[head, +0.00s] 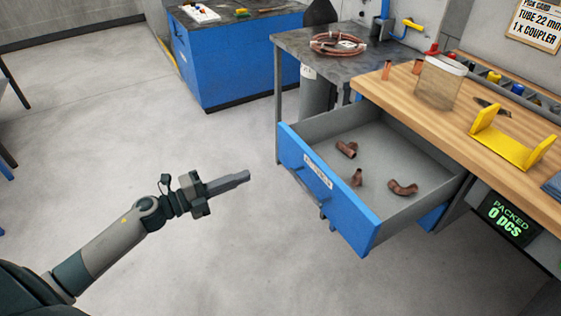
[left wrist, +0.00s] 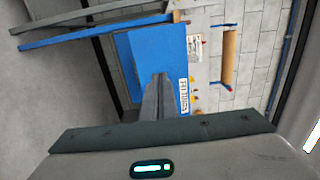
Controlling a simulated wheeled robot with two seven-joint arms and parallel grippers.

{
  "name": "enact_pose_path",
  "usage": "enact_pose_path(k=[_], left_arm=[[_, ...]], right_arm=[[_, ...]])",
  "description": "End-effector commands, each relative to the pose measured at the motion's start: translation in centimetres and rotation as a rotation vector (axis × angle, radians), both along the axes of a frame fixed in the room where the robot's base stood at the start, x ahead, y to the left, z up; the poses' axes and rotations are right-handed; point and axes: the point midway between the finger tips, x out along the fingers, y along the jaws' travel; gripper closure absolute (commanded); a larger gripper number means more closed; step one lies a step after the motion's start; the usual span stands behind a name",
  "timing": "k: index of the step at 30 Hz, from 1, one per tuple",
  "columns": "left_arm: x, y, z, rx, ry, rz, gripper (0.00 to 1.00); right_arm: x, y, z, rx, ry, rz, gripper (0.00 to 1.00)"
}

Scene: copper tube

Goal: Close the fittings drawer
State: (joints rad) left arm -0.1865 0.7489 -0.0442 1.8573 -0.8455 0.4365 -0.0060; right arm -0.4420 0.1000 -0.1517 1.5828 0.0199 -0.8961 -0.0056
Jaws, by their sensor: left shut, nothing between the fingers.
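The fittings drawer (head: 328,196) stands pulled out from under the wooden workbench, its blue front facing me with a white label (head: 318,174). Several copper fittings lie inside it, among them an elbow (head: 402,188). My left gripper (head: 246,176) is shut and empty, to the left of the drawer front and apart from it, pointing towards it. In the left wrist view the shut fingers (left wrist: 158,100) overlap the blue drawer front (left wrist: 150,55) and its label (left wrist: 183,96). My right gripper is not in view.
The wooden benchtop (head: 450,125) holds a clear container (head: 437,82) and a yellow bracket (head: 510,145). A grey table (head: 300,42) with a copper coil (head: 338,44) stands behind the drawer. A blue cabinet (head: 235,60) is at the back. The floor left of the drawer is clear.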

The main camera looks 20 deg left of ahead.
Motion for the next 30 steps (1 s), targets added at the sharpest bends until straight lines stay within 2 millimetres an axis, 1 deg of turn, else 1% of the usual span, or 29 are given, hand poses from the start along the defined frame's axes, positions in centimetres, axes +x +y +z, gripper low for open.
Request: enact_pose_path(k=[4, 6, 13, 21, 25, 30], left_arm=[[1.4, -1.1, 0.3, -0.003, -0.002, -0.002, 1.0], [2.2, -1.6, 0.3, -0.002, -0.002, 0.0, 1.0], [5.1, -3.9, 0.4, -0.002, -0.002, -0.001, 1.0], [8.4, -6.5, 0.3, -0.003, -0.002, 0.0, 1.0], [9.4, -7.4, 0.2, -0.002, -0.001, 0.0, 1.0], [10.0, -7.8, 0.1, -0.001, 0.0, 0.0, 1.0]], right_arm=[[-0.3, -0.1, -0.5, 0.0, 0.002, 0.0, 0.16], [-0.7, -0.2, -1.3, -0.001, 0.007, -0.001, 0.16], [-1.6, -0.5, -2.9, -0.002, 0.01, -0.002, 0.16], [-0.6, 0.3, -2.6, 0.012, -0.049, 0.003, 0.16], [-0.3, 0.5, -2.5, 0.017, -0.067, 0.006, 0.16], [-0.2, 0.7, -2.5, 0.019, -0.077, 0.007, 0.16]])
